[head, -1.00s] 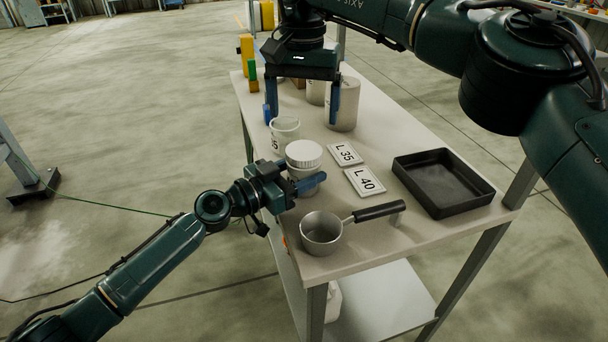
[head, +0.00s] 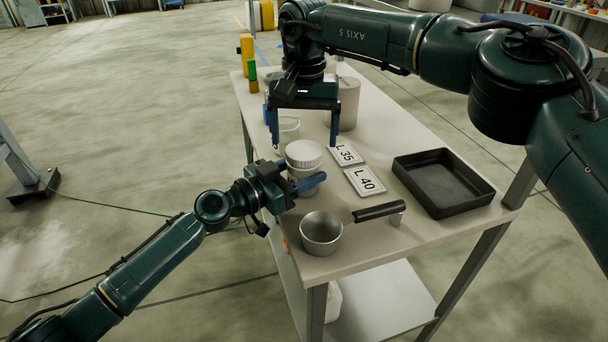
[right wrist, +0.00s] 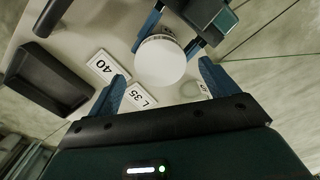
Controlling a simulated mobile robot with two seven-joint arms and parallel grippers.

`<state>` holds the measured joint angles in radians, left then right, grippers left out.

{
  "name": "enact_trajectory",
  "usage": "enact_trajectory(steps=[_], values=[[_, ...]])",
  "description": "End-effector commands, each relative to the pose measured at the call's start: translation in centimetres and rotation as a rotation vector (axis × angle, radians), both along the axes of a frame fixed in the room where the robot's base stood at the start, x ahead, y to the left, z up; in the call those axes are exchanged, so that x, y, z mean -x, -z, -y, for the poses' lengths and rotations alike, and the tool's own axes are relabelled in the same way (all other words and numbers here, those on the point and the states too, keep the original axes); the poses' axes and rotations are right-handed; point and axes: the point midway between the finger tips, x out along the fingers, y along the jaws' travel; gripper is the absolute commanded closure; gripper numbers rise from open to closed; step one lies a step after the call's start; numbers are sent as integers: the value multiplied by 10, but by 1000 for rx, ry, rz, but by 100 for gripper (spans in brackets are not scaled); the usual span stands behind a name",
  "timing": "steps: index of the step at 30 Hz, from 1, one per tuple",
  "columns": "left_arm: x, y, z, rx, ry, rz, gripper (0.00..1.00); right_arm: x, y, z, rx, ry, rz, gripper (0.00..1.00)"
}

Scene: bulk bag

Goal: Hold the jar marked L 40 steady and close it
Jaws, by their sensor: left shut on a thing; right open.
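A jar (head: 301,173) with a white ribbed lid (head: 304,153) on top stands at the left edge of the table. My left gripper (head: 307,186) is shut around its body, low down. The lid looks level; I cannot tell whether it is tight. My right gripper (head: 304,138) is open and empty, pointing down, above and slightly behind the lid. In the right wrist view the round lid (right wrist: 160,61) shows just beyond and between the open fingers. The marker plate L 40 (head: 365,182) lies right of the jar. The jar's own label is hidden.
An open jar (head: 289,128) stands just behind, beneath my right gripper. Plate L 35 (head: 346,152), a saucepan (head: 321,233) with a black handle and a black tray (head: 443,182) lie nearby. A pale canister (head: 348,103) stands farther back.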

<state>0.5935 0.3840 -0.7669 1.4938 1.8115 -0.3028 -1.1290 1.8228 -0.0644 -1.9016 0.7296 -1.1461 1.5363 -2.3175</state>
Motion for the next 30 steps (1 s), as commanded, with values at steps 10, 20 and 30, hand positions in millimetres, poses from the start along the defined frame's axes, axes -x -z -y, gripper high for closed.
enact_trajectory(steps=[10,20,30], values=[[0,0,0,-1,0,-1,100,0,26,0,0,0,1,14],[0,0,0,-1,0,-1,100,0,26,0,0,0,1,22],[0,0,0,-1,0,-1,100,0,26,0,0,0,1,50]])
